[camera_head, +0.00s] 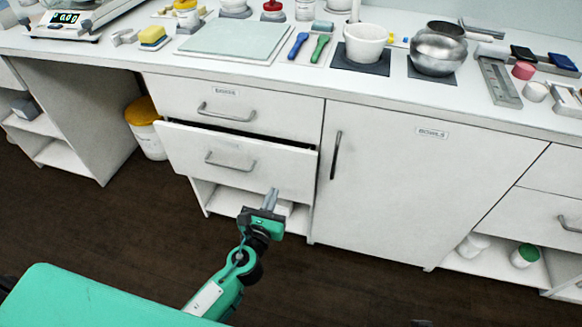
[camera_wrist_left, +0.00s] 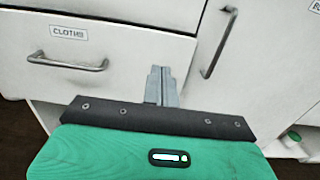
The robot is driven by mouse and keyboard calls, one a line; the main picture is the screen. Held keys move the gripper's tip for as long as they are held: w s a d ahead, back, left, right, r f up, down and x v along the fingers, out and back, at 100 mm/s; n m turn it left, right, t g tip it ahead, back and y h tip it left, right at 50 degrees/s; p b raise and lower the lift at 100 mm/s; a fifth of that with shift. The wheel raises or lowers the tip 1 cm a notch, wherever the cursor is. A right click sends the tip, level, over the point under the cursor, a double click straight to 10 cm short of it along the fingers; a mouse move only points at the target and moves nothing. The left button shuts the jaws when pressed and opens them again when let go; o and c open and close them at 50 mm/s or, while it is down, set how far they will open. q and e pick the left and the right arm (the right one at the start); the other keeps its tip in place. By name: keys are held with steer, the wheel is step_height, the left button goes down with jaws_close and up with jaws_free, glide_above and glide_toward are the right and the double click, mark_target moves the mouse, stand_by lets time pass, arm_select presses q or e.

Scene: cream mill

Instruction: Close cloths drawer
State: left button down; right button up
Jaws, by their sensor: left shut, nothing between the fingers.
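The cloths drawer (camera_head: 237,158) is the lower drawer of the white cabinet. It stands partly open, with a dark gap along its top edge in the head view. Its front with a CLOTHS label and a grey bar handle (camera_wrist_left: 68,63) fills the left of the left wrist view. My left gripper (camera_head: 271,194) is shut and empty. It is in front of the drawer's lower right part, right of the handle; I cannot tell whether the fingertips touch the front. The fingers (camera_wrist_left: 160,85) show side by side in the wrist view. My right gripper is not in view.
A closed drawer (camera_head: 240,105) lies above. A cupboard door (camera_head: 420,180) labelled BOWLS, with an upright handle, is to the right. The worktop (camera_head: 300,85) holds a bowl, a metal pot and tools. A yellow-lidded bin (camera_head: 150,140) stands at left. The dark floor in front is clear.

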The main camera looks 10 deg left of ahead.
mark_target(289, 151)
arm_select(q)
steer(key=w, duration=1.2)
steer(key=shift+w+d, duration=0.2)
steer(key=shift+w, duration=0.5)
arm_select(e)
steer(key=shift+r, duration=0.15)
arm_select(q)
steer(key=shift+w, duration=0.6)
steer(key=w, duration=0.3)
steer(key=shift+w+d+b, duration=0.1)
steer(key=shift+b, duration=0.2)
steer(key=shift+r, duration=0.35)
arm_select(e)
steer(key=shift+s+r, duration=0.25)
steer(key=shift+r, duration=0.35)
